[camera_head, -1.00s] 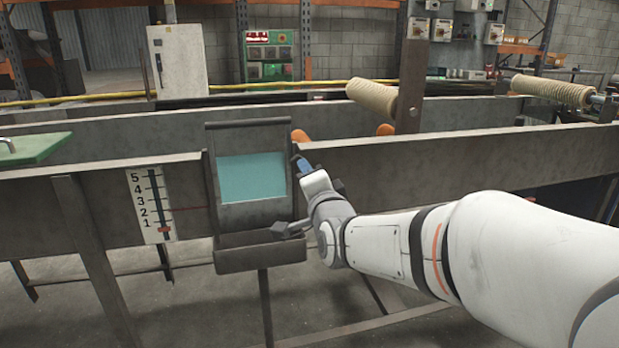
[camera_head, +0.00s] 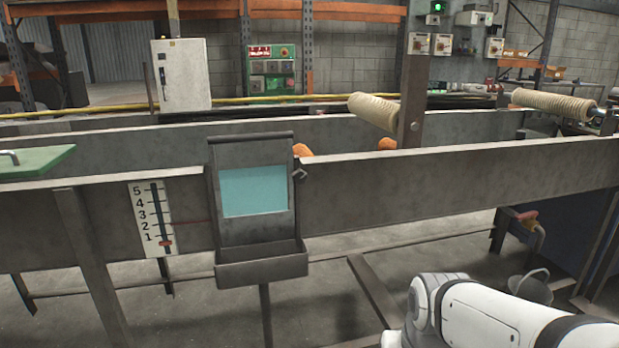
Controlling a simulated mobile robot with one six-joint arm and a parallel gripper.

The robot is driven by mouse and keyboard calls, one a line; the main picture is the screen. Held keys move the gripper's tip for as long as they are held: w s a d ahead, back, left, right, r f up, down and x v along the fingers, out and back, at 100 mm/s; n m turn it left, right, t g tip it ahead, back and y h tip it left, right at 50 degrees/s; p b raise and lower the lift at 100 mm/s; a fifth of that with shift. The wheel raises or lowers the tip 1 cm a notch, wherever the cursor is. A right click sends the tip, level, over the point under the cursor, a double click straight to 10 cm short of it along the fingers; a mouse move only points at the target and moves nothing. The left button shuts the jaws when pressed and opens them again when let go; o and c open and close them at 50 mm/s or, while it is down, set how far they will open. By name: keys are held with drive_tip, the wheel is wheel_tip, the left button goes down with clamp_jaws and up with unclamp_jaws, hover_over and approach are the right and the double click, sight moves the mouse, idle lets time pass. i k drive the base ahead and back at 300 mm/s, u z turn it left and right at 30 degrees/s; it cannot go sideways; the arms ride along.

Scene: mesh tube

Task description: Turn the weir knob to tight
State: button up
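I cannot tell for sure which part is the weir knob. A small dark angular fitting (camera_head: 300,174) sticks out at the right edge of an upright grey metal panel (camera_head: 252,145) with a teal window (camera_head: 253,191). Two rounded orange things show behind the near trough wall, one (camera_head: 302,150) beside the panel and one (camera_head: 387,144) further right. A white scale (camera_head: 151,220) numbered 1 to 5 is left of the panel, its red pointer near the bottom, below 1. My gripper is out of view; only my white arm shows at the lower right.
A grey tray (camera_head: 262,270) juts out below the panel. Long trough walls (camera_head: 460,190) run across the view. A red-handled fitting (camera_head: 527,217) and a grey bucket (camera_head: 530,285) are at the right. A green board (camera_head: 35,164) lies at the left.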

sight(299, 176)
drive_tip(key=z, duration=1.2)
drive_tip(key=k, duration=1.35)
drive_tip(key=u, duration=1.1)
drive_tip(key=i, duration=1)
drive_tip(key=u, duration=0.05)
